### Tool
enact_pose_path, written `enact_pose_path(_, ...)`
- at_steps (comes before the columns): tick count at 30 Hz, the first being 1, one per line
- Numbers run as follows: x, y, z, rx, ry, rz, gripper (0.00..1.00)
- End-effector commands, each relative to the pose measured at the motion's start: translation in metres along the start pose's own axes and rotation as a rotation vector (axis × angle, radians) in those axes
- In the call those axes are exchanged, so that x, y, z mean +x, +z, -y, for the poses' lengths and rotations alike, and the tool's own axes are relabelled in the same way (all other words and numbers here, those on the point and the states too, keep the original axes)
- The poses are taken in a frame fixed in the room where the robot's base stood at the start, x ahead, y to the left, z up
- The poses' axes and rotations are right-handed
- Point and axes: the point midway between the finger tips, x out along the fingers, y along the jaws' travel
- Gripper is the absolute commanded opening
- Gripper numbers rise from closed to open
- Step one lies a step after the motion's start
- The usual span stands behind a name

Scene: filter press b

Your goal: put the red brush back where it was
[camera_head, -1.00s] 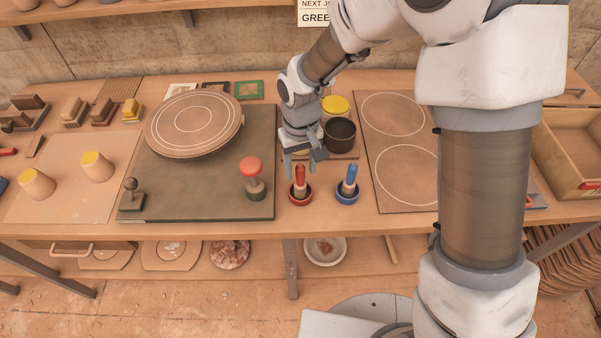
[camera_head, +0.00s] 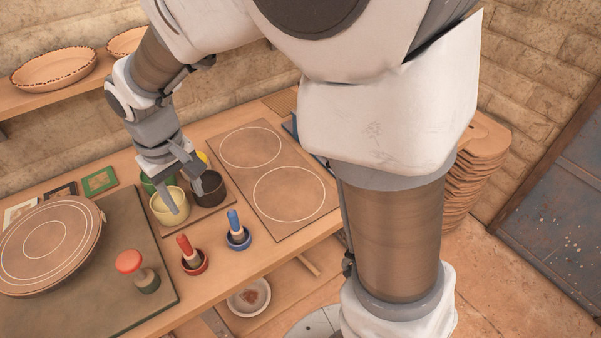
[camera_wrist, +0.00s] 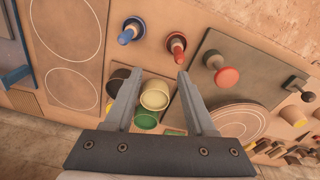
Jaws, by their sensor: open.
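The red brush (camera_head: 184,244) stands upright in a small red holder (camera_head: 196,268) near the table's front edge. It also shows in the wrist view (camera_wrist: 177,45), beyond my fingertips and apart from them. My gripper (camera_head: 186,192) is open and empty above the cups behind the brush. In the wrist view its two fingers (camera_wrist: 159,77) are spread with nothing between the tips. The blue brush (camera_head: 233,220) stands in a blue holder (camera_head: 239,240) to the right of the red one.
A cream cup (camera_head: 168,208), a dark cup (camera_head: 209,190) and a green cup stand under my gripper. A red-knobbed tool (camera_head: 130,262) stands on the dark board at left. A board with two white circles (camera_head: 280,165) lies clear at right.

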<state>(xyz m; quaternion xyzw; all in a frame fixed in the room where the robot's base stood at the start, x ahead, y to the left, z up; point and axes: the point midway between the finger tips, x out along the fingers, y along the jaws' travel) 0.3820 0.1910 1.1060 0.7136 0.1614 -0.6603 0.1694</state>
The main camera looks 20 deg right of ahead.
Motion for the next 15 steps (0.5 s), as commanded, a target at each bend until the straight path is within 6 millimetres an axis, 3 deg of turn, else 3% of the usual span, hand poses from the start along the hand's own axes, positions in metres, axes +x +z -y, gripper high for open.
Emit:
enact_pose_path(1, -0.017, 0.009, -0.015, 0.033, 0.012, -0.031, 0.56)
enact_pose_path(6, -0.059, 0.046, -0.054, 0.133, 0.044, -0.115, 0.56)
enact_pose_path(15, -0.109, 0.125, -0.098, 0.311, 0.086, -0.262, 0.56)
